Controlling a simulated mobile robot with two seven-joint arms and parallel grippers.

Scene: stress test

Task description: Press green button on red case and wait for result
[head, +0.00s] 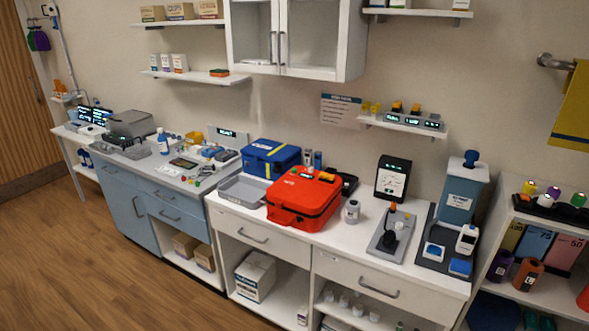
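The red case (300,205) stands shut on the white counter (345,240), left of its middle. An orange part shows on its top near the back right corner, and small dark and light details show on the lid. The green button is too small to make out for certain in the head view. Neither of my grippers is in view, and nothing of mine touches the case.
A blue case (270,157) stands behind the red case, and a grey tray (243,189) lies to its left. A grey jar (352,211) and a meter (392,178) stand to its right. The wooden floor (90,265) in front is clear.

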